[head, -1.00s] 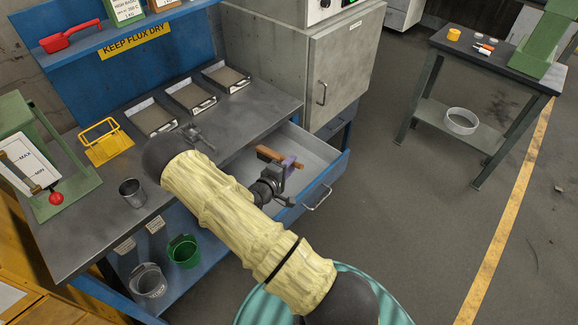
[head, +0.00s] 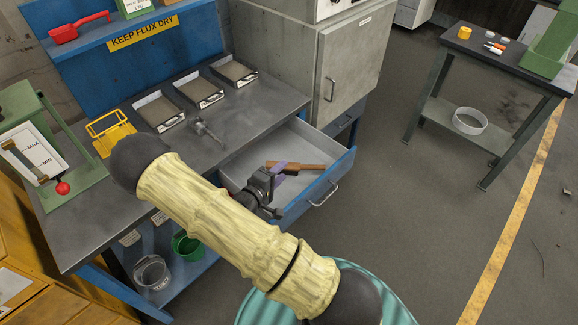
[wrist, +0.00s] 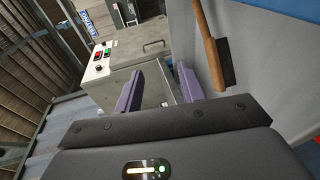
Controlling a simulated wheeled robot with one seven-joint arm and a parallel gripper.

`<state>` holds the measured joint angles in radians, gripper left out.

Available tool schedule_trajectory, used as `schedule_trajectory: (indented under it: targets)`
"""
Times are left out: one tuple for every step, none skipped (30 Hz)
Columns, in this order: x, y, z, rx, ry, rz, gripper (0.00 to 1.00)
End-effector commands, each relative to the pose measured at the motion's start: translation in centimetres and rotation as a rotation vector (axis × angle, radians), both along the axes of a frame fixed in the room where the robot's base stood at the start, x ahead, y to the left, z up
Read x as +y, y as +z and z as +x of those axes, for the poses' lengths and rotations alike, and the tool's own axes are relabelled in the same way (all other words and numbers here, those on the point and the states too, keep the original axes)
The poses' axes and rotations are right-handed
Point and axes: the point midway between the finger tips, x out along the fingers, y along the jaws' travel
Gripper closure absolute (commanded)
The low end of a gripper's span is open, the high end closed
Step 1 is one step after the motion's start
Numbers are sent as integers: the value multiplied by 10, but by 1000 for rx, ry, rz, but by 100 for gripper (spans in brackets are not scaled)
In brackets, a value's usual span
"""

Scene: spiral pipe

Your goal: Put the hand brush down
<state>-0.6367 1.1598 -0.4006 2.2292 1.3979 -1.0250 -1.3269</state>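The hand brush (head: 306,167), with a brown wooden body, lies inside the open drawer (head: 312,137). In the wrist view the brush (wrist: 209,45) is at the upper right, with dark bristles along one side, outside the space between my fingers. My gripper (head: 279,175) is low over the drawer, at the left end of the brush in the head view. In the wrist view its two purple fingers (wrist: 159,80) stand apart with nothing between them. Whether a finger touches the brush I cannot tell.
The workbench (head: 240,110) above the drawer carries several sand trays, a dark tool (head: 207,130) and a yellow holder (head: 112,133). A grey cabinet (head: 345,70) stands behind the drawer. The floor to the right is clear up to a side table (head: 500,70).

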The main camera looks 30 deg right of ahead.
Motion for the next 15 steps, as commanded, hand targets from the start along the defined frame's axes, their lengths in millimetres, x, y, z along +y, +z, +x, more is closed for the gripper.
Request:
schedule_trajectory:
  targets:
    - [9, 1, -4, -1, 4, 2, 61]
    - [13, 2, -6, -2, 3, 2, 61]
    - [18, 3, -9, -1, 4, 2, 61]
    - [21, 4, -11, -1, 3, 1, 61]
    - [22, 5, -12, -1, 1, 1, 61]
    - [24, 6, -14, -1, -1, -1, 61]
    - [25, 6, -14, -1, -2, -1, 61]
    - [26, 6, -15, -1, -2, -1, 61]
    - [26, 7, -15, -1, -3, -1, 61]
    - [27, 7, -16, -1, -3, -1, 61]
    - [27, 7, -16, 0, -2, -1, 61]
    - [28, 7, -16, 0, 0, -1, 61]
    - [28, 7, -15, 0, 0, -1, 61]
    - [29, 7, -15, -1, 2, -1, 61]
    - [30, 7, -15, -1, 3, -1, 61]
